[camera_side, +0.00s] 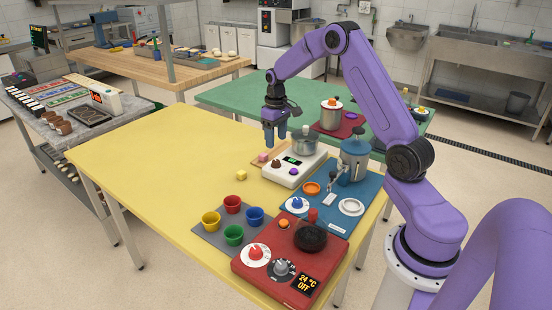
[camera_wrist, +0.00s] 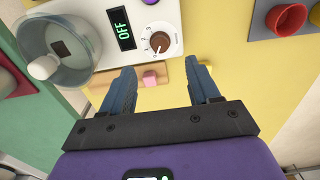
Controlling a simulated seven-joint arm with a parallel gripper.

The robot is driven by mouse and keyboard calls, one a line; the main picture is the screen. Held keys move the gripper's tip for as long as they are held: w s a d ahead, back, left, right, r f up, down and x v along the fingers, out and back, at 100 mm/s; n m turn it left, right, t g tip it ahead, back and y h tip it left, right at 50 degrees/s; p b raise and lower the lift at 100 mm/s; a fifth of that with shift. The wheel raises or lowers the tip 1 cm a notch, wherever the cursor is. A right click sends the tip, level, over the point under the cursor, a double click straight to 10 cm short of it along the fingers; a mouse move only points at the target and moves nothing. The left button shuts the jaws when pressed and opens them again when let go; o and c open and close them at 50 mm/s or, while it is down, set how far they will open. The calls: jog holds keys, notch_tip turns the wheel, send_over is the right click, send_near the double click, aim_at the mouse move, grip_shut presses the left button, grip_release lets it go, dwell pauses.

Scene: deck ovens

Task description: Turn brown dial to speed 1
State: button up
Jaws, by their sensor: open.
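The brown dial (camera_wrist: 160,42) sits on a white appliance (camera_wrist: 178,62) and has a ring of small numbers around it. A display beside it (camera_wrist: 124,30) reads OFF. I cannot surely tell which number the dial's pointer marks. In the side view the brown dial (camera_side: 276,163) is at the appliance's front left corner. My gripper (camera_side: 274,138) points down above and just behind the dial, apart from it. In the wrist view my gripper (camera_wrist: 162,78) has its two blue fingers wide apart with nothing held.
A glass-sided bowl (camera_wrist: 58,50) stands on the appliance. A pink cube (camera_wrist: 150,78) lies on a wooden board (camera_wrist: 135,78) beside it. A yellow cube (camera_side: 241,175), coloured cups (camera_side: 232,204), a blue panel (camera_side: 330,212) and a red panel (camera_side: 252,277) share the yellow table (camera_side: 150,165).

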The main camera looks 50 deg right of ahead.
aim_at(276, 161)
notch_tip(276, 161, down, 9)
jog(key=shift+r, duration=0.2)
dwell(0.3)
jog(key=c, duration=1)
